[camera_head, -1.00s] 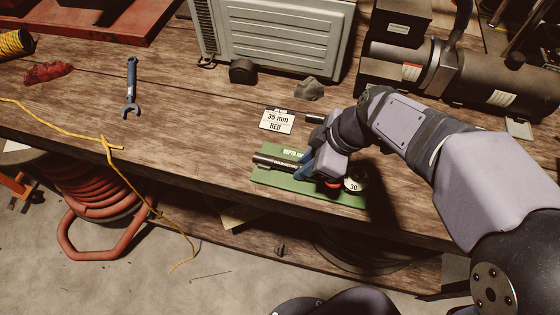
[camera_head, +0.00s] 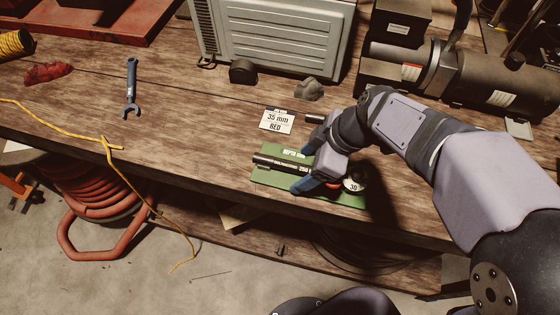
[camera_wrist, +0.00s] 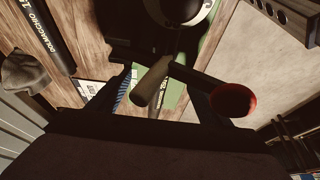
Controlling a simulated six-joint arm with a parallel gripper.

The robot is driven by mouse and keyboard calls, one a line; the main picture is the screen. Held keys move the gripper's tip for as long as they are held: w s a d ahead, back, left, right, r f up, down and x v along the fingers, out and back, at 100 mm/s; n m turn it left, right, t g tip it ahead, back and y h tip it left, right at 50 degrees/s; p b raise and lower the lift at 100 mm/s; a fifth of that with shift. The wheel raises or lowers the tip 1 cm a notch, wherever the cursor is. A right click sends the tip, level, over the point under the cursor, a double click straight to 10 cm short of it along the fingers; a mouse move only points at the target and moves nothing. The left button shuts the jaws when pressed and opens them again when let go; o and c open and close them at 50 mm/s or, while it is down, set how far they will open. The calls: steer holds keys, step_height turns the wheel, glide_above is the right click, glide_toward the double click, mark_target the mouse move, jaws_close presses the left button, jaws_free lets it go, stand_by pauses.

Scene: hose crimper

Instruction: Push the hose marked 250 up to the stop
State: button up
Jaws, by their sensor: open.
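The dark hose marked 250 (camera_head: 278,163) lies along the green board (camera_head: 262,179) near the table's front edge, with its mark beside my gripper. My gripper (camera_head: 309,170) is open above the board at the hose's right end. One blue fingertip is clear of the hose on its near side; the far finger is mostly hidden. My wrist covers the hose's right end and the stop, so I cannot tell whether they touch. A blue striped fingertip also shows in the wrist view, beside the green board (camera_wrist: 181,99).
A round white dial marked 30 (camera_head: 353,185) and a red part (camera_head: 333,185) sit on the board's right. A card reading 35 mm RED (camera_head: 277,121) lies behind the board. A wrench (camera_head: 131,88) lies farther left.

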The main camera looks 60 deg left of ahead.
steer(key=shift+r+p, duration=2.65)
steer(key=shift+r, duration=1.85)
steer(key=w+d+m, duration=0.1)
steer(key=w+r+m, duration=0.1)
steer(key=w, duration=0.1)
steer(key=w+d+t+p, duration=0.1)
steer(key=w, duration=0.1)
steer(key=shift+w+d+r+m+y, duration=0.15)
steer(key=shift+d+m+y, duration=0.15)
steer(key=shift+d+m, duration=0.1)
steer(key=w+d+r+m+t+h+p, duration=0.1)
steer(key=w+d+m+p, duration=0.1)
steer(key=w+d+m, duration=0.45)
steer(key=w+d+m+t+p, duration=0.1)
steer(key=w+d+m+p, duration=0.2)
steer(key=d, duration=0.7)
steer(key=s+d+m+h+p, duration=0.1)
steer(key=s+d+m, duration=0.1)
steer(key=d+m, duration=0.5)
steer(key=s+d+m+h+p, duration=0.2)
steer(key=d+m, duration=0.5)
steer(key=d, duration=1)
steer(key=shift+w+r+m, duration=0.1)
steer(key=shift+m, duration=0.15)
